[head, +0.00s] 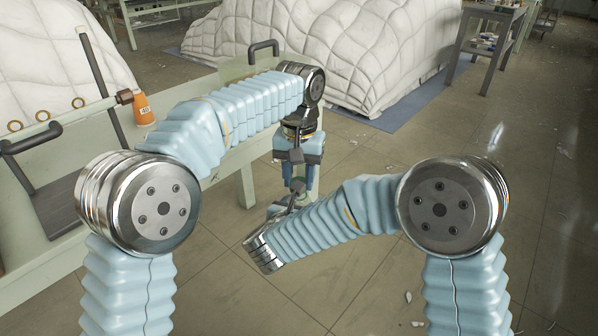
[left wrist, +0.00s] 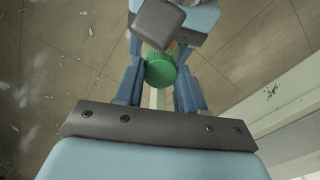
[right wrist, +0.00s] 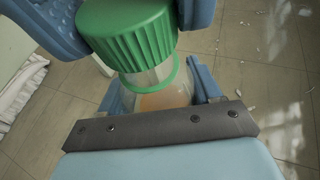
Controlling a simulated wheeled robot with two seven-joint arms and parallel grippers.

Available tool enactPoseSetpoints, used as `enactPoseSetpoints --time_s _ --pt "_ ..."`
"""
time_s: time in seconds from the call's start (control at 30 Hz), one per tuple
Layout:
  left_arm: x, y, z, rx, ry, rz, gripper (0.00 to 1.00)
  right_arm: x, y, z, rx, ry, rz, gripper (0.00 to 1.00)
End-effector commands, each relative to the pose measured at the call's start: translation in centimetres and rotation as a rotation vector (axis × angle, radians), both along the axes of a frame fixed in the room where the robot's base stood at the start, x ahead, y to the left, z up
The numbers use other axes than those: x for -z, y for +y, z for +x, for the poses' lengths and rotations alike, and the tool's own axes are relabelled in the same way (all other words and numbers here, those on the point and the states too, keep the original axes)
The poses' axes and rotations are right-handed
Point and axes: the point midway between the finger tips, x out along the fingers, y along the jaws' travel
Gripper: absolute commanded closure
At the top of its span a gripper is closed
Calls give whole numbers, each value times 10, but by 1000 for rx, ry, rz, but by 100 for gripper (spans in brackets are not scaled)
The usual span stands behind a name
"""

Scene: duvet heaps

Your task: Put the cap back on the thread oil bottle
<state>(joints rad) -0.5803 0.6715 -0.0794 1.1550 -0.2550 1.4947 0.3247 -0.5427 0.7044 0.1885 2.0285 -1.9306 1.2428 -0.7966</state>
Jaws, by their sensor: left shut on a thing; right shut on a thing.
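The green ribbed cap (right wrist: 130,35) is at the mouth of the clear thread oil bottle (right wrist: 158,85) in the right wrist view. Clear neck and a green ring show below the cap; I cannot tell whether it is fully seated. Amber liquid shows in the bottle. My left gripper (left wrist: 160,72) is shut on the cap (left wrist: 160,68), with a finger at each side. My right gripper (right wrist: 158,95) is shut on the bottle's body below. In the head view the two grippers meet near the middle, and my arms largely hide the bottle and cap.
A pale green bench (head: 235,157) runs along the left, with an orange object marked 40 (head: 143,109) near its edge. White quilted heaps (head: 345,45) lie behind on a blue mat (head: 405,108). A grey table (head: 490,14) stands back right. The right floor is mostly open.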

Motion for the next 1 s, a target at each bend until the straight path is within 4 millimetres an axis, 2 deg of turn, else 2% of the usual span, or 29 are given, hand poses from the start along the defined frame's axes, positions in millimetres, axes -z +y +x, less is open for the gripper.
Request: enactPoseSetpoints --time_s 0.47,1.0 --pt "0 0 0 0 -1 0 89 0 0 0 0 -1 0 91" --pt "10 0 0 -1 0 0 89 0 0 0 0 -1 0 91"
